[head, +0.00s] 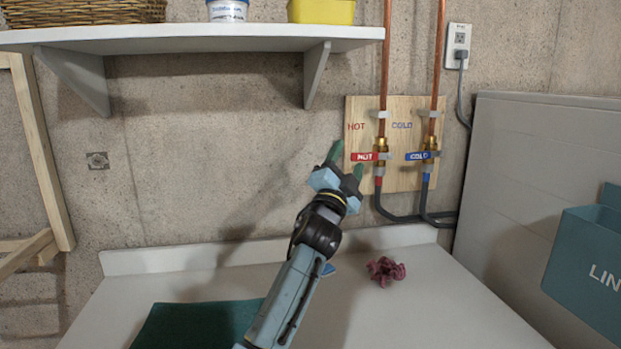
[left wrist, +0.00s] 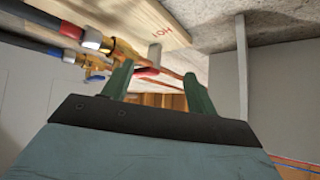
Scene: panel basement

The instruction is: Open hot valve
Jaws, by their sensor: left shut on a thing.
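The hot valve (head: 381,146) is a brass fitting on the left copper pipe, on a wooden board with red HOT lettering. Its red lever handle (head: 364,157) lies sideways, across the pipe, pointing left. My left gripper (head: 348,160) is at the left end of this handle, its green fingers on either side of it. In the left wrist view, the red handle (left wrist: 147,72) shows between the fingers, close to the left one, and the brass valve (left wrist: 122,50) is beyond. The gripper is shut on the handle; the exact contact is hard to see. My right gripper is out of view.
The cold valve (head: 430,146) with a blue handle (head: 418,156) is just right. A shelf (head: 200,38) hangs above left. Below is a white counter (head: 430,290) with a dark red crumpled thing (head: 385,271) and a green mat (head: 190,325). A teal bin (head: 590,260) is at right.

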